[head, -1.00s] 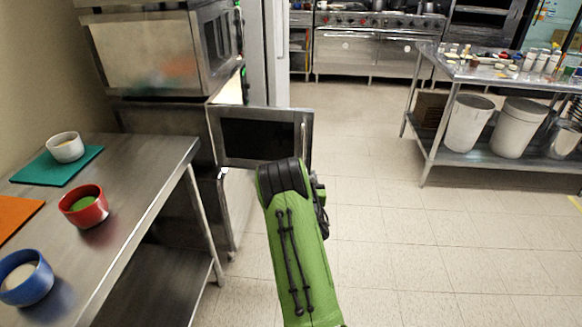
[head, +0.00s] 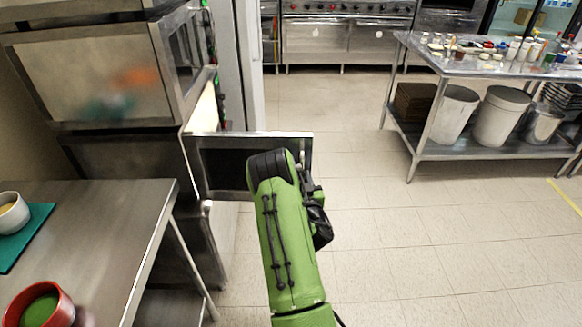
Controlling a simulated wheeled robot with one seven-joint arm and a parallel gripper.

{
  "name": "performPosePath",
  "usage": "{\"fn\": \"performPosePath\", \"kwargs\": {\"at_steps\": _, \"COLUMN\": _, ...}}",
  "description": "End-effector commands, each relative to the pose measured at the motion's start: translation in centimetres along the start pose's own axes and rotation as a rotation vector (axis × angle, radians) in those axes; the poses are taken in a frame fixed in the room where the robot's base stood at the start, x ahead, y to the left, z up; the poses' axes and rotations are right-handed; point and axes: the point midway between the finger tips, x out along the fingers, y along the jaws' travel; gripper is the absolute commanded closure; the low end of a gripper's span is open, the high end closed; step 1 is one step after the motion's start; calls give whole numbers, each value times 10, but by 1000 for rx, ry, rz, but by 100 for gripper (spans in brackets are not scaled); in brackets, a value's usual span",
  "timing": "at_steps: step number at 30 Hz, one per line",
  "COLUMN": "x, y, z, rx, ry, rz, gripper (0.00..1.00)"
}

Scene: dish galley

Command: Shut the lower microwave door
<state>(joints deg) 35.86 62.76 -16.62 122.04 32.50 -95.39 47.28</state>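The lower microwave door (head: 222,168) stands open, swung out from the lower microwave (head: 122,153) on the left, with a dark window in a steel frame. A lit strip of the microwave's inside shows behind the hinge side. My green arm with its black end part reaches up in front of the door's right half and covers part of it. The fingertips of my gripper are hidden behind the arm, so I cannot tell whether it touches the door.
The upper microwave (head: 95,75) sits above and is shut. A steel table (head: 95,215) at left holds a red bowl (head: 62,312) and a white bowl (head: 12,214) on a teal mat (head: 38,228). A steel worktable (head: 490,68) stands at right. The floor (head: 400,235) between is clear.

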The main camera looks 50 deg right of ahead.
Motion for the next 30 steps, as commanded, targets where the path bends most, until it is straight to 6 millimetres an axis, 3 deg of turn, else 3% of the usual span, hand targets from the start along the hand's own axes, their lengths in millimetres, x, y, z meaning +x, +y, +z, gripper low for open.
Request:
{"fn": "performPosePath", "kwargs": {"at_steps": 10, "x": -2, "y": 3, "z": 0, "rx": -1, "ry": 0, "rz": 0, "gripper": 64}}
{"fn": "performPosePath", "kwargs": {"at_steps": 17, "x": -2, "y": 3, "z": 0, "rx": -1, "ry": 0, "rz": 0, "gripper": 99}}
{"fn": "performPosePath", "kwargs": {"at_steps": 30, "x": 1, "y": 4, "z": -2, "rx": -1, "ry": 1, "rz": 2, "gripper": 100}}
